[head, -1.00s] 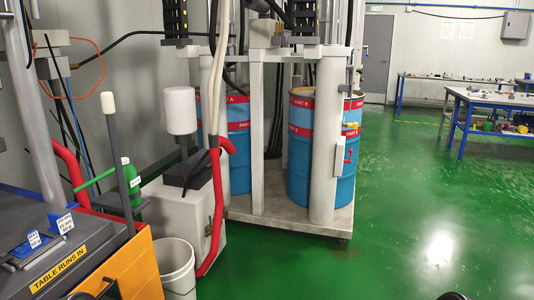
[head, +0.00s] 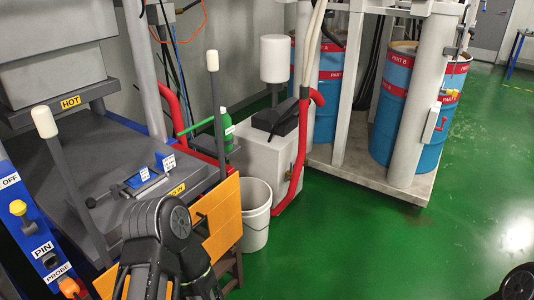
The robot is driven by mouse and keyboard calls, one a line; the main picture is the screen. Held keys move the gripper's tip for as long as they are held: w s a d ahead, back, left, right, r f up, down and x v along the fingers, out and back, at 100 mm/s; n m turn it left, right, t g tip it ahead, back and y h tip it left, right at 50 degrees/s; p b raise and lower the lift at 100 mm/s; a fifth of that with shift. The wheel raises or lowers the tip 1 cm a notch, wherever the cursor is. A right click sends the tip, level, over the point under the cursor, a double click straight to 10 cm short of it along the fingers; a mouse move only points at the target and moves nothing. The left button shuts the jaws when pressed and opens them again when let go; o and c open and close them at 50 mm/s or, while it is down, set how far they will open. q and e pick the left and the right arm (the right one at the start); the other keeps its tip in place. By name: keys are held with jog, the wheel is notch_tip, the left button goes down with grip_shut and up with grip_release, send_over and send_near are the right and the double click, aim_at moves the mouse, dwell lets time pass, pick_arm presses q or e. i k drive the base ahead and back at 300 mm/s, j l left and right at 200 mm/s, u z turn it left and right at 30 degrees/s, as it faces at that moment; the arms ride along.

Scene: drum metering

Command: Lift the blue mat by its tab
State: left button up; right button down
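A small blue flat piece (head: 142,181) with white labels lies on the dark machine table at left, in the head view. It may be the blue mat, but I cannot make out a tab. A dark part of my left arm rises at the bottom, in front of the table and apart from the blue piece in the picture. I see no clear fingertips on it. Only a dark bit of my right arm shows at the lower right edge. Its gripper is out of view.
The dark table (head: 97,140) has upright rods with white knobs and an orange front panel (head: 222,217). A blue PIN/PROBE panel (head: 30,235) stands at far left. A white bucket (head: 257,215) is beside the table. Blue drums (head: 395,110) stand behind. Green floor at right is clear.

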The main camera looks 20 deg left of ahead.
aim_at(145, 175)
jog(key=u, duration=1.2)
